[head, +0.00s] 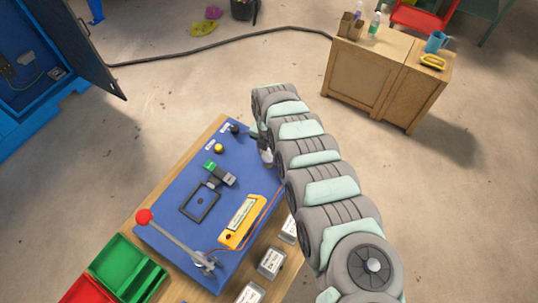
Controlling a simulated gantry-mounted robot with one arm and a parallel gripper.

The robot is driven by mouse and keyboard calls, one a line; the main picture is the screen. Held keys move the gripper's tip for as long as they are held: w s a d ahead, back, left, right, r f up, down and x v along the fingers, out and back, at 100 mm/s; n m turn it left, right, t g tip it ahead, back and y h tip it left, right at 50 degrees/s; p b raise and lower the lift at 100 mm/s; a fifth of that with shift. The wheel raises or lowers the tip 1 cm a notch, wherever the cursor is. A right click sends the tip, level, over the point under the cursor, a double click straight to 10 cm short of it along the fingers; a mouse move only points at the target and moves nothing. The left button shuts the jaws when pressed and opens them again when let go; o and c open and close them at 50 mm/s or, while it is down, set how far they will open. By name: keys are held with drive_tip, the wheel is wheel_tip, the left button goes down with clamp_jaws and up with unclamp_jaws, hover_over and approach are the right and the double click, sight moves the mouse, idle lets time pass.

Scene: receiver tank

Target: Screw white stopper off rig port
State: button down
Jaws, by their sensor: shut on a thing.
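My gripper (259,138) is small and dark at the far right edge of the blue rig board (163,222), partly covered by my arm. It is shut on a small whitish piece (267,156), which looks like the white stopper. The port under it is hidden, so I cannot tell whether the stopper is still seated. To the left on the board stand a yellow stopper (218,148) and a black stopper (234,128), with white labels beside them.
The board also holds a red-knobbed lever (144,216), a yellow meter (241,221), a black frame (200,202) and a green-and-grey block (221,174). Green (128,267) and red (88,290) bins stand at lower left. A wooden cabinet (362,75) is at upper right. Floor between is open.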

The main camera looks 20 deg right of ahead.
drive_tip(key=c, duration=0.7)
unclamp_jaws()
drive_tip(key=shift+o, duration=0.2)
